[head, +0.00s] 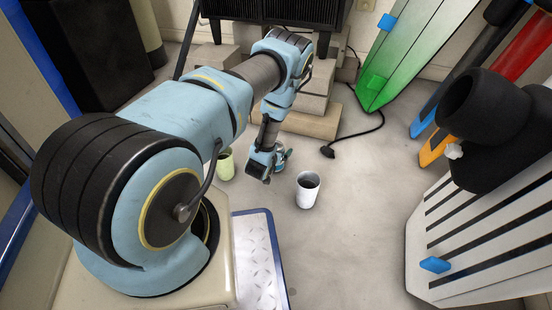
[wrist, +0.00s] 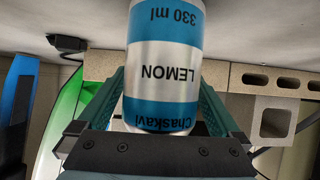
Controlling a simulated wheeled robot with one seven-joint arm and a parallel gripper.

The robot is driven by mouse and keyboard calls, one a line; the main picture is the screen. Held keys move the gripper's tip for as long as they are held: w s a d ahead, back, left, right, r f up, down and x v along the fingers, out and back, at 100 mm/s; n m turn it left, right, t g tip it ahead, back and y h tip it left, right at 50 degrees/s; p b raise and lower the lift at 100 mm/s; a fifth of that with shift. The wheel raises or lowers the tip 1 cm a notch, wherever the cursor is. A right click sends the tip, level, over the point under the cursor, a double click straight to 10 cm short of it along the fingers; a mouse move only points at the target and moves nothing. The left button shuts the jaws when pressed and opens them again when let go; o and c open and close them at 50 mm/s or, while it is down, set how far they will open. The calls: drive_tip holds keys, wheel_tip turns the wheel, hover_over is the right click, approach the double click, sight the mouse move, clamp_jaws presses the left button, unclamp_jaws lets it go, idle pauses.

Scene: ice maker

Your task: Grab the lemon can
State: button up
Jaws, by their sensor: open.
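The lemon can (wrist: 162,68) is silver with blue bands and the word LEMON, which reads upside down in the wrist view. It fills the space between the two fingers of my gripper (wrist: 161,82), one on each side. The fingers are open; whether either one touches the can is hard to tell. In the head view my gripper (head: 268,162) is low near the floor, between a pale green cup and a white cup. There the can is mostly hidden by my gripper and hard to make out.
The pale green cup (head: 226,165) stands just left of my gripper and the white cup (head: 307,190) just right. Concrete blocks (head: 312,118) lie behind, with a black cable (head: 368,132) beside them.

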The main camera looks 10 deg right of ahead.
clamp_jaws()
idle(0.7)
